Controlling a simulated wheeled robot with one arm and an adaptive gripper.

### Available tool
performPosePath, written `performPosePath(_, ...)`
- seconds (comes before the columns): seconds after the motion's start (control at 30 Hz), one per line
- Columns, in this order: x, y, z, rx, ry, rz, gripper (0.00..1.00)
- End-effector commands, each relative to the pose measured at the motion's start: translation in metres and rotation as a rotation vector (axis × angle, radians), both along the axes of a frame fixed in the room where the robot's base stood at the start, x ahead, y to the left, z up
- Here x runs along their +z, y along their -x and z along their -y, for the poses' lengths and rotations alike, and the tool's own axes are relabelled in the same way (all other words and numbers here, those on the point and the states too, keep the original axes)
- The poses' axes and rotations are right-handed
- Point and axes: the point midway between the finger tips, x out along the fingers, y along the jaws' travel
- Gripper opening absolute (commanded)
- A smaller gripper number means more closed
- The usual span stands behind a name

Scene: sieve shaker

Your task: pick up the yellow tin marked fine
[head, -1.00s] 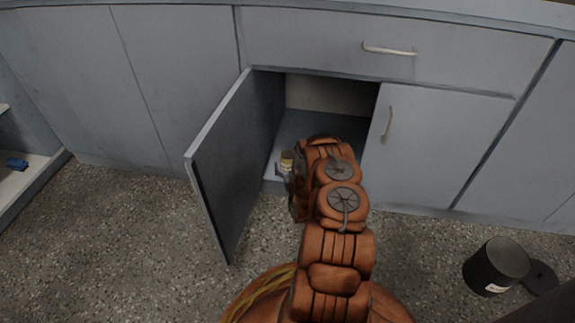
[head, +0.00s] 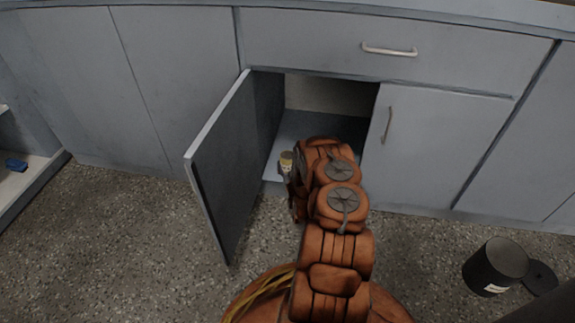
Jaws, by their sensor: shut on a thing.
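A small yellowish tin (head: 287,157) with a pale lower part shows just left of my orange arm, at the mouth of the open cabinet. No marking on it can be read. My gripper (head: 287,174) is mostly hidden by my arm; only a dark part shows at the tin's lower side. It is shut on the tin. Whether the tin is clear of the cabinet floor (head: 320,124) cannot be told.
The cabinet's left door (head: 225,165) stands open, close to the left of my arm. The right door (head: 437,150) is shut. A black bin (head: 494,268) stands on the floor at right beside a dark round lid (head: 540,277). A blue object (head: 16,165) lies on a shelf at far left.

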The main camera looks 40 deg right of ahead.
Motion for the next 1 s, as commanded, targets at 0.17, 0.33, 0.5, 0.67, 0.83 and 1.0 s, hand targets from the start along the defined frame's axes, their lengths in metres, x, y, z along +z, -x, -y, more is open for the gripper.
performPosePath(0.17,0.014,-0.001,0.0,0.001,0.0,0.001,0.21)
performPosePath(0.33,0.043,-0.001,0.0,0.001,0.002,0.002,0.21)
performPosePath(0.5,0.04,0.016,-0.025,0.002,-0.003,-0.003,0.21)
performPosePath(0.67,0.041,0.029,-0.043,0.001,-0.004,-0.002,0.21)
performPosePath(0.83,0.043,0.04,-0.06,0.001,-0.002,0.0,0.21)
performPosePath(1.0,0.046,0.047,-0.067,0.0,0.002,-0.001,0.21)
